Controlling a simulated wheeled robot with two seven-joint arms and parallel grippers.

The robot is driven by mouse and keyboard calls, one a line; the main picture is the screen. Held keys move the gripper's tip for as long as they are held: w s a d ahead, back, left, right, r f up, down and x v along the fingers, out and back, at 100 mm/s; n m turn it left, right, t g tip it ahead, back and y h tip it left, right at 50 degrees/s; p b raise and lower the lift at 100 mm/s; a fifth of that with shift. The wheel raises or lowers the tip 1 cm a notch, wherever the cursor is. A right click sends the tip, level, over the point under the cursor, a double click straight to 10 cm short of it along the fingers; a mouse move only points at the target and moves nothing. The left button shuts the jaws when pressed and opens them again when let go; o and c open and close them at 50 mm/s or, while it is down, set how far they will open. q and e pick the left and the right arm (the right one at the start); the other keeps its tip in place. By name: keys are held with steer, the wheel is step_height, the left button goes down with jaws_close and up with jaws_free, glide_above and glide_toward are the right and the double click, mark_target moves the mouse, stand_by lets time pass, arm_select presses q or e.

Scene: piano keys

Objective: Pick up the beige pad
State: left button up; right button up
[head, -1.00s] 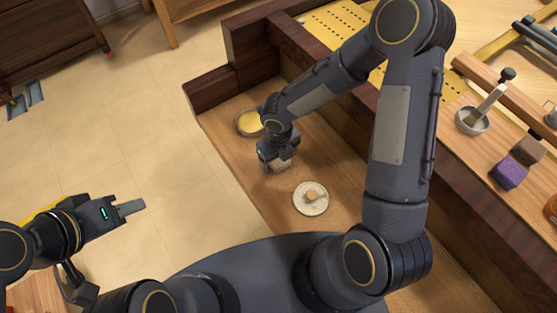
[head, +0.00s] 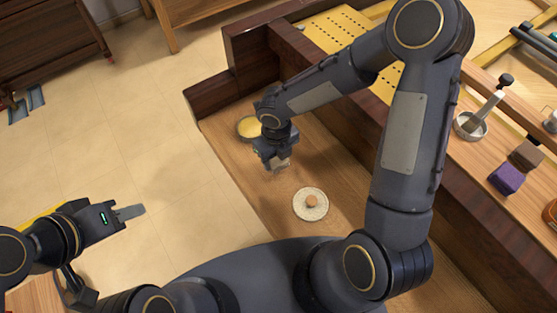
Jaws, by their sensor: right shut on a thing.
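The beige pad (head: 282,165) is a small block at the tip of my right gripper (head: 279,160), over the wooden ledge. My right gripper points down and is shut on the pad, with the fingers hiding part of it. The pad seems a little above the ledge. My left gripper (head: 130,212) is at the left, above the tiled floor and far from the pad. Its fingers are seen edge-on, so their opening cannot be made out.
On the ledge (head: 240,170), a round tin with yellow contents (head: 250,127) lies behind my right gripper. A pale disc with a brown knob (head: 311,203) lies in front of it. A purple block (head: 506,179), a brown block (head: 526,155) and a metal cup (head: 470,126) stand at right.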

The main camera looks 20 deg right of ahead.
steer(key=s+a+r, duration=0.4)
steer(key=a+r, duration=0.5)
steer(key=a, duration=0.4)
steer(key=shift+d, duration=0.1)
